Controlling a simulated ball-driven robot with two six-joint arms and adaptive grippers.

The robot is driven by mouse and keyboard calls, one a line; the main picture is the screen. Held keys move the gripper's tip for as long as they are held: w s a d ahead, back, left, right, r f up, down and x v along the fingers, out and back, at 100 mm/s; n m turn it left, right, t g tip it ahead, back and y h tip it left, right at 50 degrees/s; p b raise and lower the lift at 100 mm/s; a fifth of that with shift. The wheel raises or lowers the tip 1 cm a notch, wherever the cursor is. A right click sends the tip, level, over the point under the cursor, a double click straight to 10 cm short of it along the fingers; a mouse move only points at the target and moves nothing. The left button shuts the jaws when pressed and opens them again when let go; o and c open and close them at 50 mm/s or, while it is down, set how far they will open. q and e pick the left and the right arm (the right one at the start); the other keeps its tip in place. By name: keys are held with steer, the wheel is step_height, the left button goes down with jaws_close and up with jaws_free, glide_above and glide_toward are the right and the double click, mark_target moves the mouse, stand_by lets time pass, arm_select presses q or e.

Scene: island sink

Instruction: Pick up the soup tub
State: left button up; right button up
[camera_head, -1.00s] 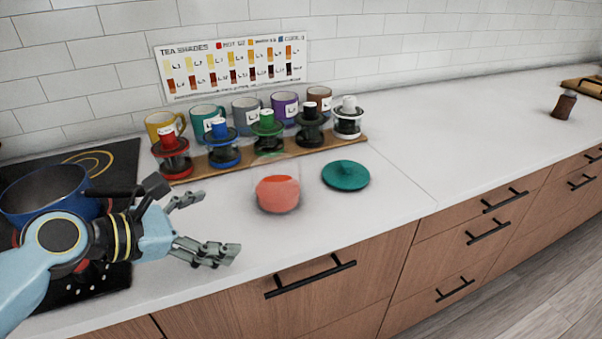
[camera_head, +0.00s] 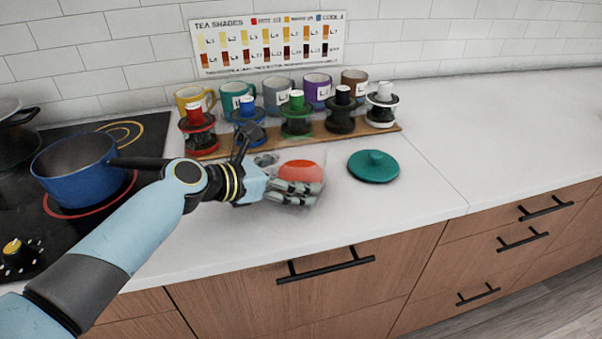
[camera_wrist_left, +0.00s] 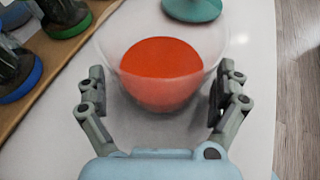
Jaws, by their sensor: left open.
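The soup tub (camera_head: 302,173) is a clear tub with orange-red soup, standing on the white counter; its left and lower parts are hidden behind my fingers in the head view. In the left wrist view the tub (camera_wrist_left: 165,70) lies straight ahead, its near part between the fingertips. My left gripper (camera_head: 281,174) is open around the tub's near side. In the left wrist view a gap shows between each finger of the gripper (camera_wrist_left: 160,90) and the soup. The right gripper is not in view.
A teal lid (camera_head: 373,166) lies right of the tub. Behind it, several coloured-lid presses stand on a wooden board (camera_head: 335,138), with mugs behind. A blue pot (camera_head: 75,176) sits on the hob at left. The counter (camera_head: 430,105) is clear at right.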

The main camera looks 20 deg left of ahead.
arm_select(q)
steer(key=shift+w+d+f, duration=0.15)
steer(key=shift+w, duration=0.15)
steer(key=shift+s, duration=0.1)
steer(key=c, duration=0.9)
